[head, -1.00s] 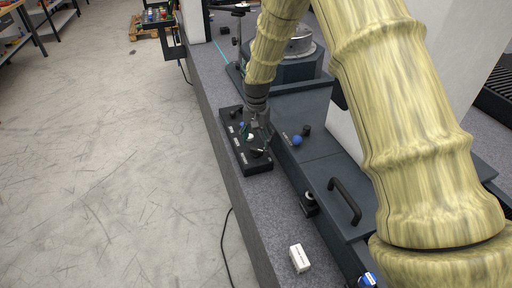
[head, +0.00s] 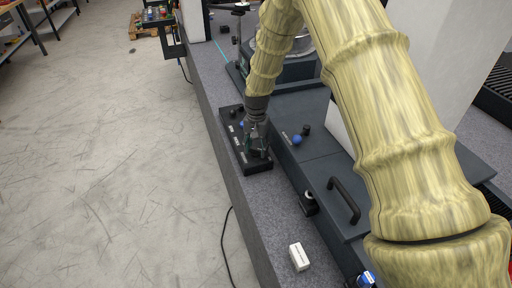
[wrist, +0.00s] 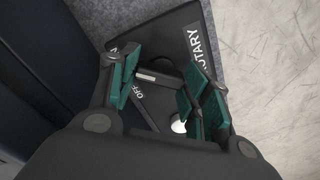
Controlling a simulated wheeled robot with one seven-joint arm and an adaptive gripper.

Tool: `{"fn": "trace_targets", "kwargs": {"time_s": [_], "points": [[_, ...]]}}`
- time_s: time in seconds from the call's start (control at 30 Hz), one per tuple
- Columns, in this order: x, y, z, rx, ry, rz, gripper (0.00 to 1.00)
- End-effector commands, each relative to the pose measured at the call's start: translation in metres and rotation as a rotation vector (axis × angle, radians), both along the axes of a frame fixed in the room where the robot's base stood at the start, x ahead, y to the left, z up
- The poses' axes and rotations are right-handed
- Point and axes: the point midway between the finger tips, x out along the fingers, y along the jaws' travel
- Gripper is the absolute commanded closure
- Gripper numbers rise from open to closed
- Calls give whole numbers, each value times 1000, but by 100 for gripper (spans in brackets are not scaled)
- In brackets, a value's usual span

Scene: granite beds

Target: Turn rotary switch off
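The black control box (head: 228,116) lies on the granite bed, with several small controls and white labels. It also shows in the wrist view (wrist: 172,22), with labels reading "ROTARY" and "OFF". The rotary switch is a dark knob with a white pointer line (wrist: 155,77), lying roughly crosswise in the wrist view. My gripper (head: 257,147) is down over the near end of the box. In the wrist view its green-padded fingers (wrist: 164,80) stand apart, one on each side of the knob. I cannot tell whether the pads touch it. The gripper hides the knob in the head view.
A white round control (wrist: 178,125) sits close by the right finger. A blue ball knob (head: 297,140) and a black knob (head: 306,130) stand to the right. A black handle (head: 344,200) and a white box (head: 299,257) are nearer. The floor at left is open.

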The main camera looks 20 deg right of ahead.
Motion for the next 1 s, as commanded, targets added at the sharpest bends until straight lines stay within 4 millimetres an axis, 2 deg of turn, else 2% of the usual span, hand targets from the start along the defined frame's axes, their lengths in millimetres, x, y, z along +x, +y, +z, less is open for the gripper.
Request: {"fn": "trace_targets", "kwargs": {"time_s": [0.47,1.0], "points": [[0,-1,1,1,1,81,76],[1,-2,1,1,1,545,76]]}}
